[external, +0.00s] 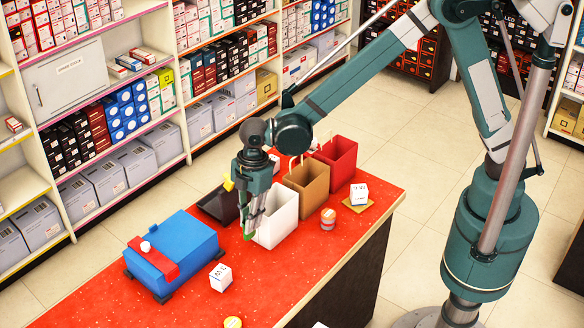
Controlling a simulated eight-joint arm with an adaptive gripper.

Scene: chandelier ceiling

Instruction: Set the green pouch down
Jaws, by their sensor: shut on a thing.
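My gripper (251,226) points down over the red counter (185,300), in front of the left side of the white bin (283,220). Its fingers are shut on the green pouch (248,236), of which only a small green piece shows at the fingertips. The rest of the pouch is hidden by the fingers. I cannot tell whether the pouch touches the counter.
A brown bin (307,188) and red bin (337,158) stand behind the white bin. A blue case (185,250) and white cube (221,277) are left of my gripper. A dark tray (215,206) lies behind it. The counter's front middle is clear.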

